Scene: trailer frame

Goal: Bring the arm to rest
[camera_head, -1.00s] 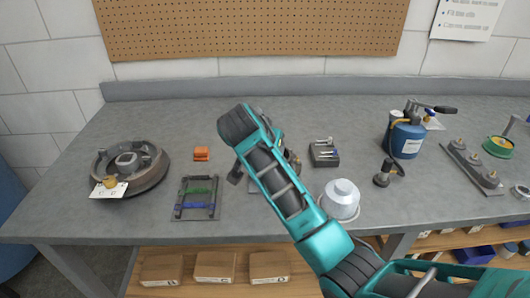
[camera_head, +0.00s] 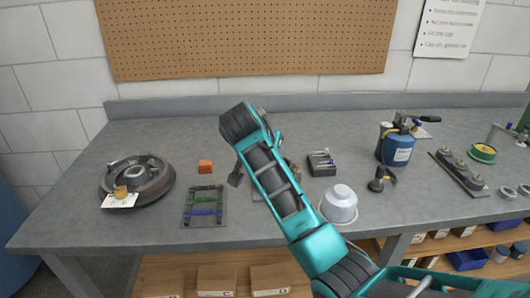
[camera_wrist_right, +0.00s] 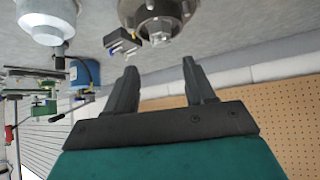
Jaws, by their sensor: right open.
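My right arm (camera_head: 268,180), teal and black, reaches in from the lower right over the workbench (camera_head: 130,230). Its gripper is mostly hidden behind the wrist in the head view. In the right wrist view the right gripper (camera_wrist_right: 162,68) is open, with nothing between its two dark fingers. A dark round hub-like part (camera_wrist_right: 158,15) and a small dark holder (camera_wrist_right: 124,44) show beyond the fingertips. My left gripper is in neither view.
A pegboard (camera_head: 245,40) hangs behind.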

